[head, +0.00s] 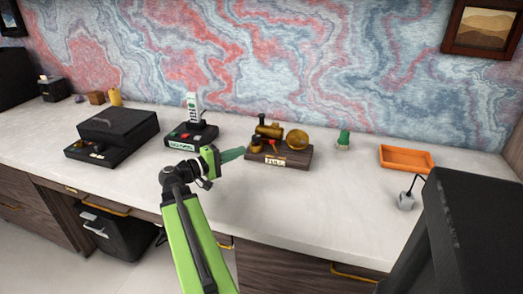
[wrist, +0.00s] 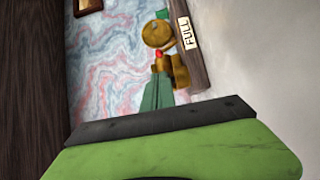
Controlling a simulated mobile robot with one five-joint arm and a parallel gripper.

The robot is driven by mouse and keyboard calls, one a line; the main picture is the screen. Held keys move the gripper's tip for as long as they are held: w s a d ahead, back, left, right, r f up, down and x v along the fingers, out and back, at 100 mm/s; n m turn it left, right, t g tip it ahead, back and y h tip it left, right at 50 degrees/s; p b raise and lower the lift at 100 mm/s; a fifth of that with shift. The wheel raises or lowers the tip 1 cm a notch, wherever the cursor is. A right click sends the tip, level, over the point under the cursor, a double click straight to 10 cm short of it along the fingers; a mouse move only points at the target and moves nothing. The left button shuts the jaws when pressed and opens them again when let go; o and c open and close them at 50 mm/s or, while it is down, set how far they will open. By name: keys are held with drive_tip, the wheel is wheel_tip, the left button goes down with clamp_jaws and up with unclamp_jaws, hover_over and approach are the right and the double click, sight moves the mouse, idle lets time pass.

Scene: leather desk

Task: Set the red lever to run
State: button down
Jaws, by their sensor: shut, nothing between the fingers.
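The red lever (head: 274,143) is a small red piece on the front of a brass model engine (head: 297,139), which stands on a dark wooden base (head: 296,156). The base has a white label reading FULL (head: 275,161). The lever also shows in the wrist view (wrist: 158,54) as a small red spot among brass parts. Its exact setting is too small to tell. My gripper (head: 242,153) has green fingers, shut and empty, just left of the engine. In the wrist view the fingers (wrist: 157,93) point toward the brass parts and partly cover them; contact cannot be told.
A black device with buttons and a screen (head: 193,133) stands left of the engine, and a black box (head: 118,125) farther left. The white desktop in front is clear.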

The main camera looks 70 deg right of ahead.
sight(274, 147)
drive_tip(key=x, duration=1)
